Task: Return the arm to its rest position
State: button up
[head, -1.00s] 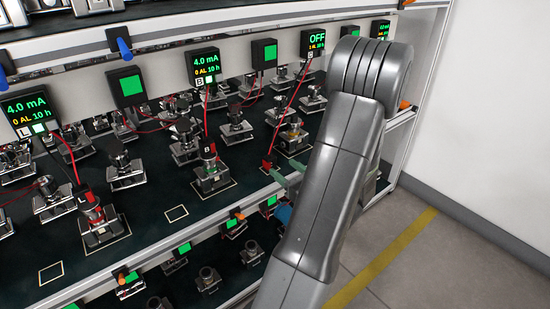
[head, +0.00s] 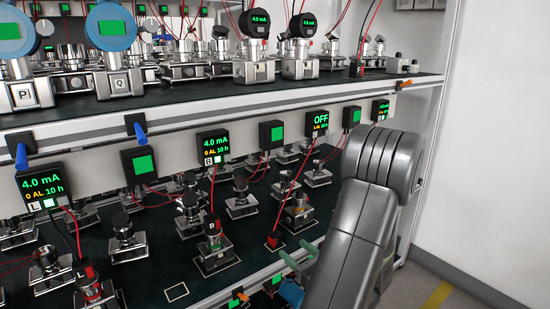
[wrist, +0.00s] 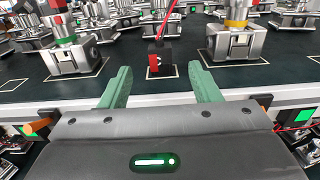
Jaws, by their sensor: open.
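My gripper (wrist: 160,88) is open, with its two green fingers apart and nothing between them. In the wrist view the fingers point over the front edge of the middle shelf (wrist: 130,98). A red and black connector (wrist: 161,60) with a red lead stands on the shelf beyond the fingertips. A transmitter with a green part (wrist: 68,50) is to its left and one with an orange band (wrist: 235,38) to its right. In the head view my arm covers the right end of the shelf, and the green fingers show partly beside it, near the red connector (head: 273,240).
Displays hang along the shelf front above, among them one reading OFF (head: 317,123) and one reading 4.0 mA (head: 213,147). The upper shelf holds several transmitters, including one marked Q (head: 119,80). A white wall (head: 495,140) and open floor are at the right.

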aim_at(277, 236)
jog(key=b+x, duration=0.3)
jog(key=x, duration=0.9)
jog(key=shift+r+p, duration=0.2)
jog(key=shift+p, duration=0.1)
jog(key=shift+s+d, duration=0.1)
